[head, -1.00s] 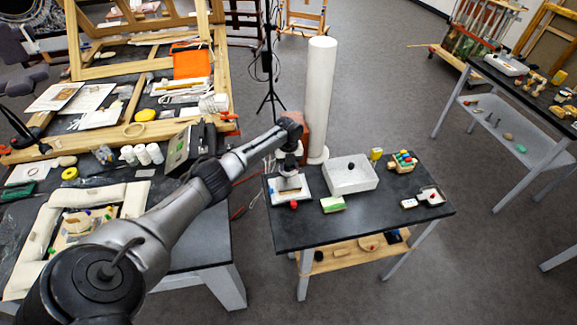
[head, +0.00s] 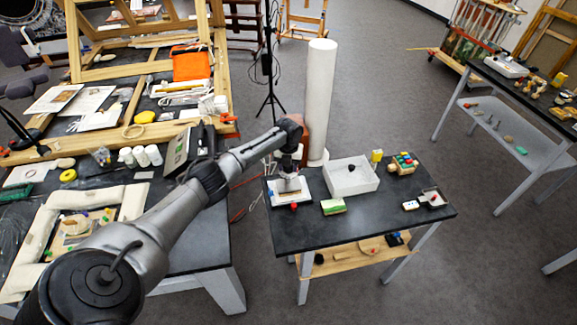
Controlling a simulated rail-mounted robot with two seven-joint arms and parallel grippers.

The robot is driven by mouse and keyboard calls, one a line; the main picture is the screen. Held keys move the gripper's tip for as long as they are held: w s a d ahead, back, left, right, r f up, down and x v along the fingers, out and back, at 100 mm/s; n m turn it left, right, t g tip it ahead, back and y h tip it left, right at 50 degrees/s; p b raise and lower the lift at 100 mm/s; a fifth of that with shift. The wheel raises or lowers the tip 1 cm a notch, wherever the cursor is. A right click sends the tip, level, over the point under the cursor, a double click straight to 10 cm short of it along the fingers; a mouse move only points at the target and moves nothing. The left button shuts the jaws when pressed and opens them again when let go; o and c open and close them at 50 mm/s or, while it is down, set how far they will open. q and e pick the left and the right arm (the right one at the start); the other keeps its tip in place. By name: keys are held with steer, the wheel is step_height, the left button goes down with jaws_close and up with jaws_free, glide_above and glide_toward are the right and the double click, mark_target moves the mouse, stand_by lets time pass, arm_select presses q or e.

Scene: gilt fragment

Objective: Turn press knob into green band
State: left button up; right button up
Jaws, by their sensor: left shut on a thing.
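A small white press (head: 277,197) with a flat base stands at the left end of the small dark table. My left gripper (head: 290,186) reaches over it from the left, pointing down, and is shut on what appears to be the press knob. The knob itself is hidden by the gripper, and no green band can be made out on the press. A small red part (head: 294,206) shows at the front edge of the press. My right gripper is not in view.
On the small dark table (head: 330,235) stand a green and white block (head: 333,206), a white box (head: 352,178), a yellow item (head: 377,155) and a rack of coloured pieces (head: 403,163). A tall white column (head: 320,100) rises behind the table. The cluttered bench lies left.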

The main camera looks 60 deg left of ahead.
arm_select(q)
steer(key=shift+r, duration=0.15)
steer(key=o, duration=0.9)
steer(key=shift+o, duration=0.2)
step_height(320, 180, up, 14)
steer(key=shift+f, duration=0.2)
stand_by(0.4)
